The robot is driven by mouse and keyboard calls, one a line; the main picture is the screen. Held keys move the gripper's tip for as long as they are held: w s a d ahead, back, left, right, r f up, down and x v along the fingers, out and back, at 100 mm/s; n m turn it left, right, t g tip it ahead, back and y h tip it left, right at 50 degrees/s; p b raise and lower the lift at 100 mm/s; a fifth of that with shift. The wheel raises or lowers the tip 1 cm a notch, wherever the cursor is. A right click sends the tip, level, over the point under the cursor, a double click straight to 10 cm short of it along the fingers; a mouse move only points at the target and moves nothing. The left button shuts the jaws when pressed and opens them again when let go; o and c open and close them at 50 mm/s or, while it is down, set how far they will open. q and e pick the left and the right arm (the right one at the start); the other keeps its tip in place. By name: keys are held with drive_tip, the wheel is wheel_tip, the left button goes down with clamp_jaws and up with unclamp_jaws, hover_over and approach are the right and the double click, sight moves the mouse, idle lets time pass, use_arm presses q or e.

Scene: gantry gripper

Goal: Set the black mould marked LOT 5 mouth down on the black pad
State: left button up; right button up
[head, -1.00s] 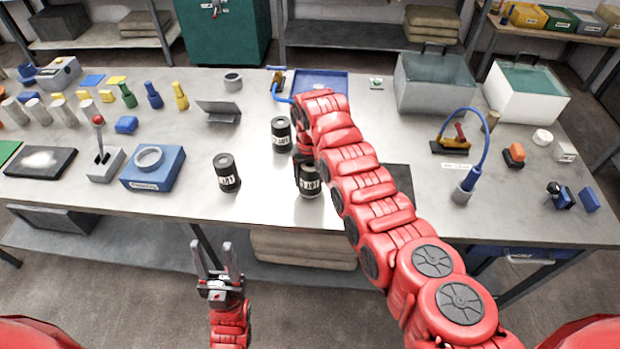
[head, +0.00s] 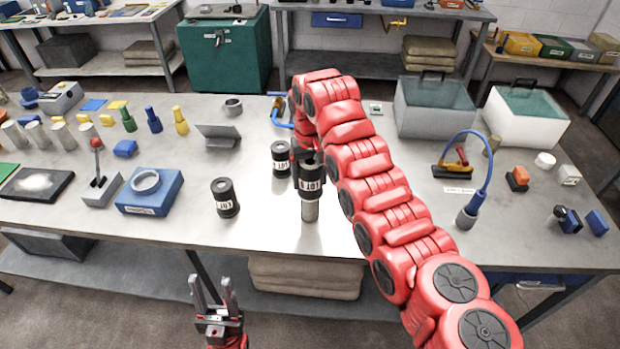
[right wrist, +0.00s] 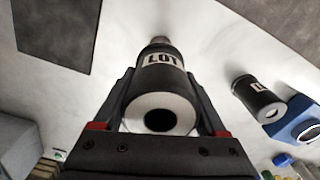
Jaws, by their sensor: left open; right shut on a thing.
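My right gripper (head: 308,160) is shut on a black mould (head: 313,190), held upright above the table; its label reads LOT but I cannot read the number. In the right wrist view the mould (right wrist: 162,75) shows a pale ring with a dark hole on its near end. A grey metal cylinder (head: 310,211) shows directly below it; I cannot tell if it hangs or stands. Two similar moulds stand behind (head: 281,160) and to the left (head: 225,199). A flat black pad (right wrist: 55,32) lies in the right wrist view; my arm hides it in the head view. My left gripper (head: 212,288) is open, empty, before the table's front edge.
A blue block with a ring (head: 150,192) and a lever box (head: 101,185) stand at the left, near a dark tray with white powder (head: 36,183). Two water tanks (head: 434,108) stand at the back right. A blue hose stand (head: 466,216) is at the right.

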drive_tip(key=shift+r, duration=0.75)
drive_tip(key=shift+d, duration=0.1)
